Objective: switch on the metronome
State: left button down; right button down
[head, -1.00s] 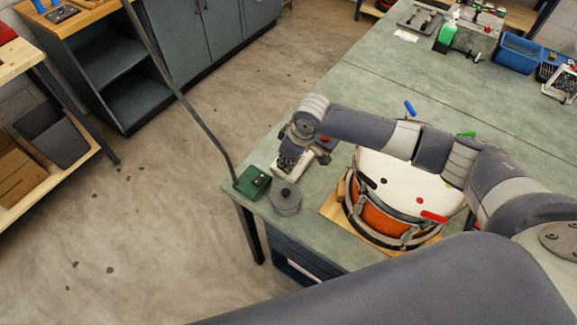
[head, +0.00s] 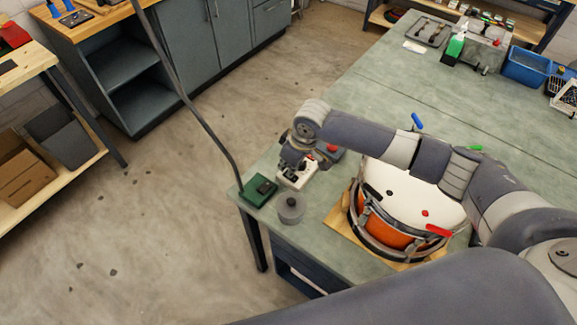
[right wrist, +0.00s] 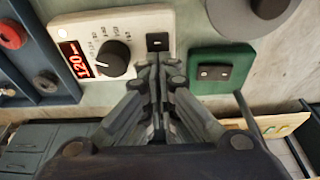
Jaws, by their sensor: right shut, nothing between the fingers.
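The metronome is a white box (right wrist: 118,28) in the right wrist view, with a dark dial, a red display reading 120 and a small black switch (right wrist: 157,42). In the head view the metronome (head: 297,180) sits near the bench's left corner, partly hidden under my right gripper (head: 289,168). In the right wrist view my right gripper (right wrist: 158,62) is shut and empty. Its fingertips are close to the black switch, on the side towards the wrist; whether they touch it I cannot tell. My left gripper is out of view.
A green box (right wrist: 222,72) with a black switch stands beside the metronome, with a dark pole next to it. A grey round pot (head: 290,209) stands close by. A blue knobbed unit (right wrist: 40,55) is on the other side. An orange drum (head: 395,235) stands to the right.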

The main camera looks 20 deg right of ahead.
jog(key=p+v, duration=0.4)
jog(key=p, duration=0.1)
jog(key=shift+w+a+r, duration=0.25)
jog(key=shift+r, duration=0.2)
jog(key=shift+s+d+r+b, duration=0.25)
jog(key=shift+s+b, duration=0.05)
jog(key=shift+b, duration=0.4)
jog(key=s+d+b+v, duration=0.1)
jog(key=b+v, duration=0.1)
jog(key=v, duration=0.6)
jog(key=shift+s, duration=0.15)
